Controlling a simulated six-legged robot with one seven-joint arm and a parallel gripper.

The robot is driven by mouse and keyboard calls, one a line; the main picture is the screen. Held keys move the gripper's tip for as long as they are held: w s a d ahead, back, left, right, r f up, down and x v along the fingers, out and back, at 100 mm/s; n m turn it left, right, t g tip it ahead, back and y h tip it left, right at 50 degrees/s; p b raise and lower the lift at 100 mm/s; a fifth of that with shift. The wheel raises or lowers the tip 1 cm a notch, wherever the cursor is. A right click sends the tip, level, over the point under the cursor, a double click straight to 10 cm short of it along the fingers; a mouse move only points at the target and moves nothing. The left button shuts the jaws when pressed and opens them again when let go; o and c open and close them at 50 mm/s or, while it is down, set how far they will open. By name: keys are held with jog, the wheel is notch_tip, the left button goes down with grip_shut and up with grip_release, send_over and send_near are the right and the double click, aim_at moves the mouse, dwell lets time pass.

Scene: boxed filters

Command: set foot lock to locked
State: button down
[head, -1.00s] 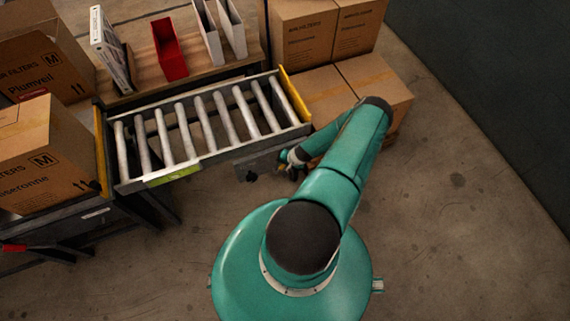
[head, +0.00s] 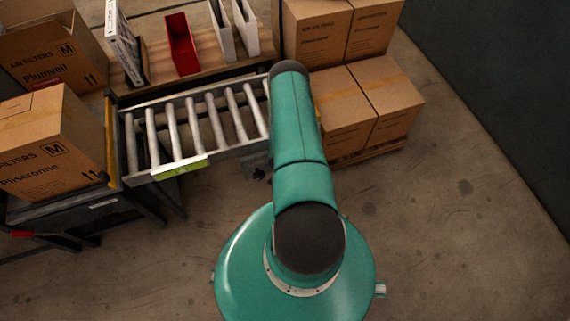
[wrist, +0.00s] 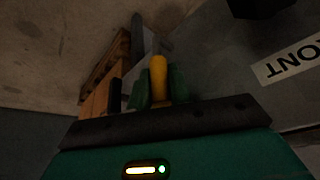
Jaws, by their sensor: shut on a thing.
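A yellow lever (wrist: 158,75), apparently the foot lock's handle, stands between the two green fingers of my gripper (wrist: 162,84) in the wrist view. My gripper is shut on it. The lever's far end is near a grey panel with an upside-down label ending in "ONT" (wrist: 292,62). In the head view my arm covers the gripper and the lever by the right end of the roller conveyor (head: 182,163). I cannot tell the lock's setting from these frames.
Stacked cartons (head: 385,95) stand right of the conveyor, close to my arm. More cartons (head: 55,140) are at the left. A shelf behind holds a red file holder (head: 181,45) and white ones. The floor (head: 450,230) at the right is clear.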

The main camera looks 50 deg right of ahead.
jog(key=shift+w+a+h, duration=0.1)
jog(key=shift+a+h, duration=0.1)
jog(key=shift+h, duration=0.1)
dwell(0.4)
jog(key=c, duration=1.6)
grip_release()
jog(key=shift+o, duration=0.2)
jog(key=shift+r, duration=0.1)
jog(key=v, duration=1.3)
jog(key=shift+r, duration=0.35)
jog(key=shift+a, duration=0.15)
